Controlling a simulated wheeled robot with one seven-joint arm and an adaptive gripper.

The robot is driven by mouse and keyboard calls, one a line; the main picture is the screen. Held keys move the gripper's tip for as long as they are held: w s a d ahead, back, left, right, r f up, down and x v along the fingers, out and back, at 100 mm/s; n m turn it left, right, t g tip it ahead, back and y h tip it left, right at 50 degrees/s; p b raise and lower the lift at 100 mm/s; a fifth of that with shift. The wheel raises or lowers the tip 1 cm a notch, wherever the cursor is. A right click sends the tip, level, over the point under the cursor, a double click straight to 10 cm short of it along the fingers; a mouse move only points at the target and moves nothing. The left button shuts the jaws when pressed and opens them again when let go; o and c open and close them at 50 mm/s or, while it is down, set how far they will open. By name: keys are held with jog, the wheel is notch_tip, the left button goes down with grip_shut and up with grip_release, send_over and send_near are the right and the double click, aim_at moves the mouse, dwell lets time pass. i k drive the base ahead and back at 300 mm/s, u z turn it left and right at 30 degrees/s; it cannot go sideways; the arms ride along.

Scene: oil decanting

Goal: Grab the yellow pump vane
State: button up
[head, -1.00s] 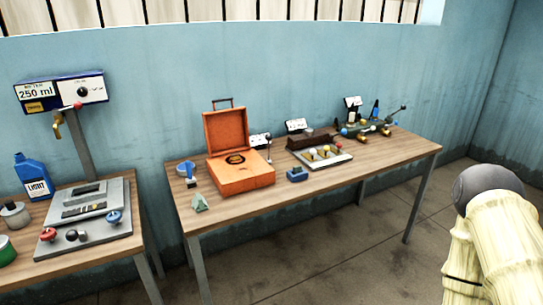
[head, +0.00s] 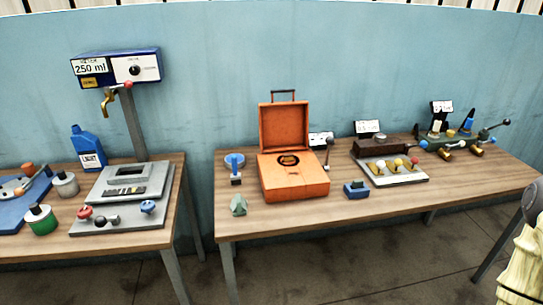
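I cannot make out for sure which piece is the yellow pump vane. Small yellow pieces (head: 398,163) stand on a pale grey tray (head: 408,180) on the right table, with a paler one and a red one beside them. More yellow or brass pieces show on a dark green apparatus (head: 437,136) at the table's far right. An open orange case (head: 295,186) holds a dark ring with a yellowish middle. My gripper is outside the picture; only pale links of my arm show at the lower right edge, apart from the tables.
The right table (head: 275,218) also bears a blue block (head: 356,189), a grey-green piece (head: 238,205) and a blue round-topped item (head: 235,162). The left table has a dispenser (head: 118,67), a blue bottle (head: 88,150) and a grey panel. A gap separates the tables.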

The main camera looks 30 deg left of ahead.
aim_at(287, 157)
jog(key=u, duration=0.65)
jog(key=i, duration=0.6)
jog(key=u, duration=0.7)
